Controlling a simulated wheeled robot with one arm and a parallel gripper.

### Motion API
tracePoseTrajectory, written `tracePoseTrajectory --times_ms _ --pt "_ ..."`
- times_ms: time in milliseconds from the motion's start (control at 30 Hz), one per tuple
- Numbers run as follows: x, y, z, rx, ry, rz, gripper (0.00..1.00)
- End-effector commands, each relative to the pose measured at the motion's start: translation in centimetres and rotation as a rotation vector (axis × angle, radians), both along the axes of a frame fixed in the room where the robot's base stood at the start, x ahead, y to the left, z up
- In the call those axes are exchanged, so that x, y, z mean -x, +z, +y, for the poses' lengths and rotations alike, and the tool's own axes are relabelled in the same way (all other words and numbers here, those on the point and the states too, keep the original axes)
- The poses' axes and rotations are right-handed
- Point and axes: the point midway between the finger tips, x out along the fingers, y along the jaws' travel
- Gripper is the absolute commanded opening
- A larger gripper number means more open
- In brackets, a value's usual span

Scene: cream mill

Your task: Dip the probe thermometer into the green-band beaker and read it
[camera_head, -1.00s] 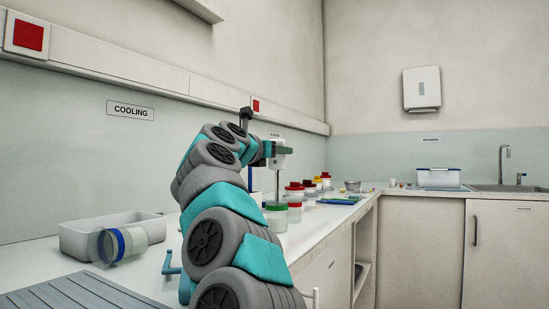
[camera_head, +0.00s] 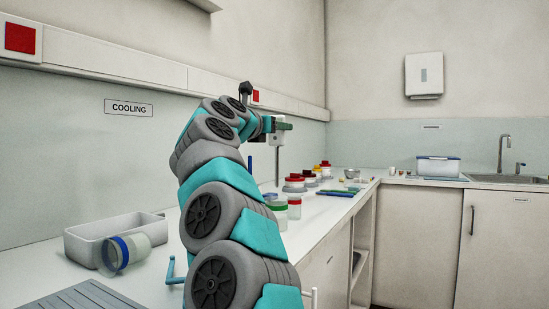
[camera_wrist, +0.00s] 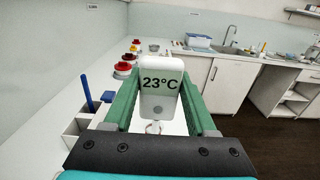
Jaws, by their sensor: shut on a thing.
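My gripper (camera_head: 283,127) is shut on the white probe thermometer (camera_wrist: 162,84). Its green fingers stand on either side of the thermometer body in the wrist view, and its display reads 23°C. In the head view the thermometer (camera_head: 278,139) is held upright above the bench, with its thin probe pointing down. The green-band beaker (camera_head: 278,207) stands on the bench below, partly hidden by my arm. The probe's lower end shows above the beaker, apart from it. The beaker cannot be made out in the wrist view.
Several lidded jars (camera_head: 295,182) are farther along the bench. A blue-band jar (camera_head: 122,251) lies on its side against a white bin (camera_head: 88,235). A sink (camera_head: 505,180) is at the back right.

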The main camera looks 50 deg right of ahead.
Motion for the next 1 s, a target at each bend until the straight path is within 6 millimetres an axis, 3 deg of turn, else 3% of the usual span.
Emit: tracePoseTrajectory --times_ms 133,533,1000 --pt "-0.03 1.19 0.03 0.000 0.001 0.000 0.00" --pt "0.06 1.18 -0.03 -0.001 0.009 -0.001 0.00" --pt "0.12 1.30 -0.05 -0.003 0.225 -0.004 0.00"
